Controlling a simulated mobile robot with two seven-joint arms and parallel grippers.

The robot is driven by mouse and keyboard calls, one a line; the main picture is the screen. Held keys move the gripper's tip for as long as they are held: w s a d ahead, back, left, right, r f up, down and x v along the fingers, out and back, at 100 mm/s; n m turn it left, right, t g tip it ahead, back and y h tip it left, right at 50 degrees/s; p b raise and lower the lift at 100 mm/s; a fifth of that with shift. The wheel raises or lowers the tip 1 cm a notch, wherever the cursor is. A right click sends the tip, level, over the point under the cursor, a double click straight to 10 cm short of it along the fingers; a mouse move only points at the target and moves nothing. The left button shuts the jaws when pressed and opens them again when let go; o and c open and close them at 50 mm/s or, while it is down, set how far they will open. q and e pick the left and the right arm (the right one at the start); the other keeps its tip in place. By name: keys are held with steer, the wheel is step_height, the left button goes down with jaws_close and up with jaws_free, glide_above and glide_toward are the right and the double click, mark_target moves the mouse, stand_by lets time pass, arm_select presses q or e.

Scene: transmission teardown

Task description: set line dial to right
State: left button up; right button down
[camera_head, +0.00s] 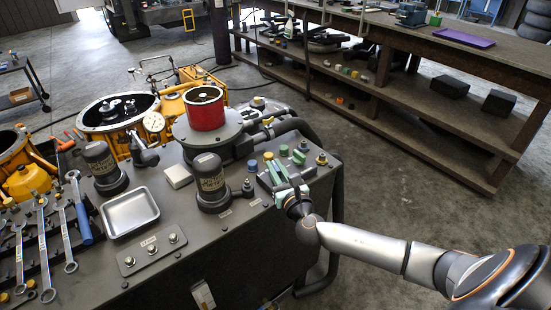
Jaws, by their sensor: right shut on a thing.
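My right gripper (283,187) comes in from the right and reaches the right end of the grey bench top (222,235). It is shut on a small part beside the green blocks (298,157); its fingers hide most of that part, so I cannot tell if it is the line dial or which way it points. A small dark knob (248,187) stands just left of the gripper, apart from it. A plate with several silver knobs (150,250) is at the front. My left gripper is not in view.
Two dark cylinders (210,181) (101,165) and a red-topped cylinder (205,110) rise from the bench. A metal tray (130,212) and wrenches (44,248) lie at left. A dark hose (305,132) curves behind the gripper. Open floor separates the bench from the wooden shelf (420,110).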

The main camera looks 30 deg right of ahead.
steer(key=m+g+h+p, duration=0.1)
steer(key=m+h, duration=0.1)
steer(key=h, duration=0.1)
steer(key=shift+a+r+m+h, duration=0.1)
steer(key=shift+m+h, duration=0.2)
steer(key=shift+h, duration=0.1)
steer(key=m+g+h, duration=0.1)
steer(key=m+h, duration=0.1)
steer(key=shift+g+h+p, duration=0.3)
steer(key=shift+g+h, duration=0.1)
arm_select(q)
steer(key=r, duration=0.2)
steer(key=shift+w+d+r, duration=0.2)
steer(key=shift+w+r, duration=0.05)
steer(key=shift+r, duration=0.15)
arm_select(e)
steer(key=shift+m+g+h, duration=0.5)
steer(key=shift+h, duration=0.1)
steer(key=c, duration=0.9)
jaws_free()
steer(key=shift+o, duration=0.2)
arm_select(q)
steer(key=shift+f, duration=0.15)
arm_select(e)
steer(key=v, duration=1.2)
steer(key=shift+a, duration=0.2)
